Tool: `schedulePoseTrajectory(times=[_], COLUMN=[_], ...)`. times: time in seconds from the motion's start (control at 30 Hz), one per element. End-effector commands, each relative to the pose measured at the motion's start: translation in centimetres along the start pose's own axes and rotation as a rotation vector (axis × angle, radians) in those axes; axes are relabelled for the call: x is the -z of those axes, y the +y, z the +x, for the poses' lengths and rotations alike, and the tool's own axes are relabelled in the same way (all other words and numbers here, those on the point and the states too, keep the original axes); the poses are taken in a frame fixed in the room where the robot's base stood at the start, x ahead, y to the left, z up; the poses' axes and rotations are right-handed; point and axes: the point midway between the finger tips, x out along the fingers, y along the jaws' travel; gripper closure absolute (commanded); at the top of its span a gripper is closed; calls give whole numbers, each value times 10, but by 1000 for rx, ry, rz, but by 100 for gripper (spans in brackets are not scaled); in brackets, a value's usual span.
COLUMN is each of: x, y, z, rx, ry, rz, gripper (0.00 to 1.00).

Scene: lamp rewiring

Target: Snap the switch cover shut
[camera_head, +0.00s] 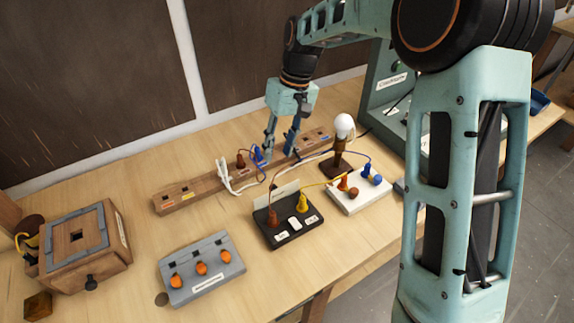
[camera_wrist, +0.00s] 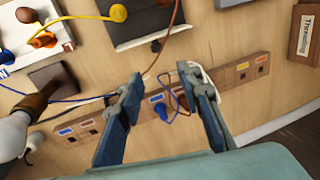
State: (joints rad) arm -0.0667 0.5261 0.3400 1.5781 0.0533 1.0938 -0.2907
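The black switch box (camera_head: 287,222) sits on the table in front of the wooden rail. Its pale cover (camera_head: 284,192) stands raised along the back edge, so the white rocker is exposed. A brown and a yellow plug stand in the box. In the wrist view the switch box (camera_wrist: 140,14) is cut off at the top, with the cover (camera_wrist: 152,38) along its lower edge. My gripper (camera_head: 279,152) is over the rail, behind the switch box and apart from the cover. In the wrist view my gripper (camera_wrist: 161,80) has its fingers spread, with nothing held between them.
The wooden rail (camera_head: 200,187) carries brown, blue and white plugs close to my fingers. The lamp (camera_head: 343,135) and white terminal block (camera_head: 358,195) stand right of the switch box. Loose wires cross between them. A grey block (camera_head: 205,278) with orange knobs lies front left.

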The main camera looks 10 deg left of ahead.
Motion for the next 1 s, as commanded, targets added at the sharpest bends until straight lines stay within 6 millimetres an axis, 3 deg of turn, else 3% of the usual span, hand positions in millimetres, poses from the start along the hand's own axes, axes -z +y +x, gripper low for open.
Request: schedulePoseTrajectory(times=[0.27, 0.7, 1.0], x=[-7, -9, -9], y=[1, 0, 1], z=[16, 92, 110], rx=[11, 10, 8], ry=[-34, -32, -29], rz=[-4, -4, -3], gripper=[67, 67, 67])
